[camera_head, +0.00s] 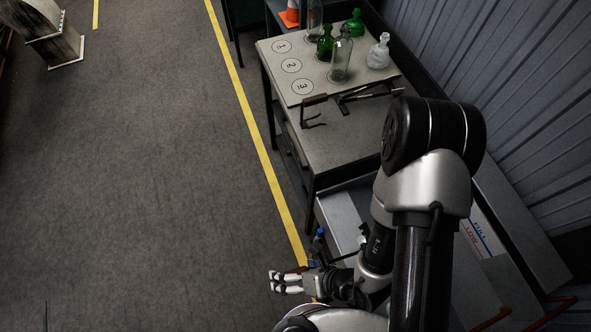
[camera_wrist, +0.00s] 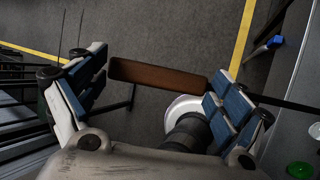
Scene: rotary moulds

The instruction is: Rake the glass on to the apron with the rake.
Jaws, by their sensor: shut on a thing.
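My gripper (camera_head: 275,282) is low at the front of the head view, beside the yellow floor line. In the wrist view, its fingers (camera_wrist: 158,82) are shut on a brown handle (camera_wrist: 157,75), which spans the gap between them. A thin dark rod (camera_wrist: 290,102) runs right from behind the right finger; the handle and rod appear to be the rake. The rake's head is out of sight. A green round thing (camera_wrist: 300,170), perhaps glass, lies at the lower right of the wrist view. I cannot tell which surface is the apron.
A pale metal surface (camera_head: 341,215) lies right of my gripper, with a blue-tipped object (camera_head: 320,233) at its edge.

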